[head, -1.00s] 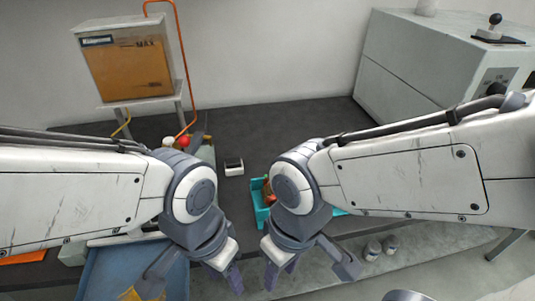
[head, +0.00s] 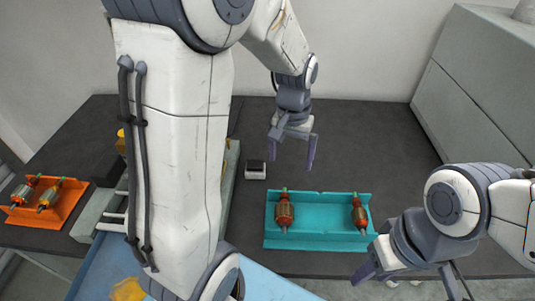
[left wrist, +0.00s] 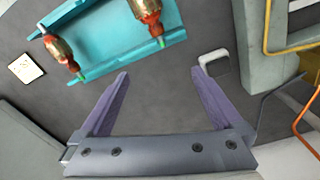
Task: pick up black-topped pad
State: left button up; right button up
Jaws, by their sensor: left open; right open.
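The black-topped pad (head: 255,170) is a small white block with a dark top. It lies on the dark table, left of the teal tray. My left gripper (head: 291,158) is open and empty above the table, to the right of the pad in the head view. In the left wrist view the pad (left wrist: 213,62) shows past the tip of the right-hand finger, which covers part of it. It is not between the fingers (left wrist: 160,71). My right gripper (head: 412,288) is open and empty at the table's front right.
The teal tray (head: 320,243) holds two red-and-copper armatures. An orange tray (head: 62,210) with two more is at far left. A grey block (left wrist: 255,50) stands close to the pad. Bare table lies behind.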

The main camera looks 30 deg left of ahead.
pick_arm(q)
jog(key=w+a+f+n, duration=0.2)
jog(key=w+a+n, duration=0.1)
jog(key=a, duration=0.8)
send_over(255, 163)
jog(key=shift+n, duration=0.4)
notch_tip(255, 163, down, 5)
jog(key=shift+s+d+r+p, duration=0.1)
jog(key=shift+d+r+p, duration=0.1)
jog(key=shift+p, duration=0.25)
jog(key=shift+a+f+p, duration=0.15)
jog(key=shift+f+p, duration=0.4)
jog(key=shift+f, duration=2.65)
jog(key=c, duration=1.3)
jog(key=shift+o, duration=0.2)
jog(key=shift+r, duration=0.15)
